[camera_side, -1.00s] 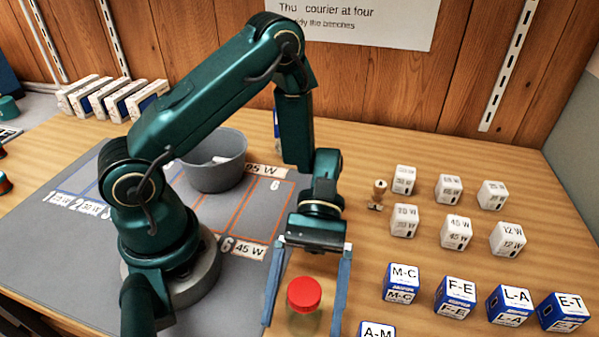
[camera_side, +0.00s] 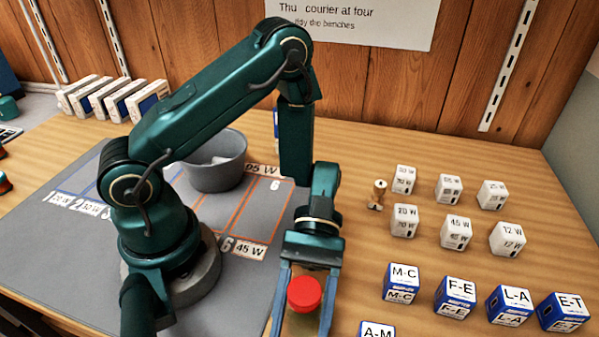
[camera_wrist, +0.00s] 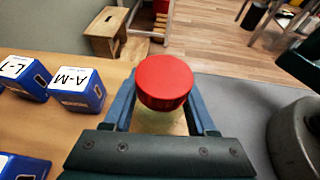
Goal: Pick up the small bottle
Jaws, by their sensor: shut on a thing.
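The small bottle has a red cap (camera_side: 304,294) and a pale, see-through body that is mostly hidden below the cap. It is near the front edge of the work surface in the side view. My gripper (camera_side: 302,318) points down with its two blue fingers on either side of the bottle, shut on it. In the wrist view the red cap (camera_wrist: 163,82) stands between the fingers, and the bottle looks upright. I cannot tell whether its base touches the table.
Blue-and-white boxes, including M-C (camera_side: 402,284) and A-M (camera_side: 377,330), stand to the right. A grey bowl (camera_side: 216,178) stands on the grey mat (camera_side: 60,255) at left.

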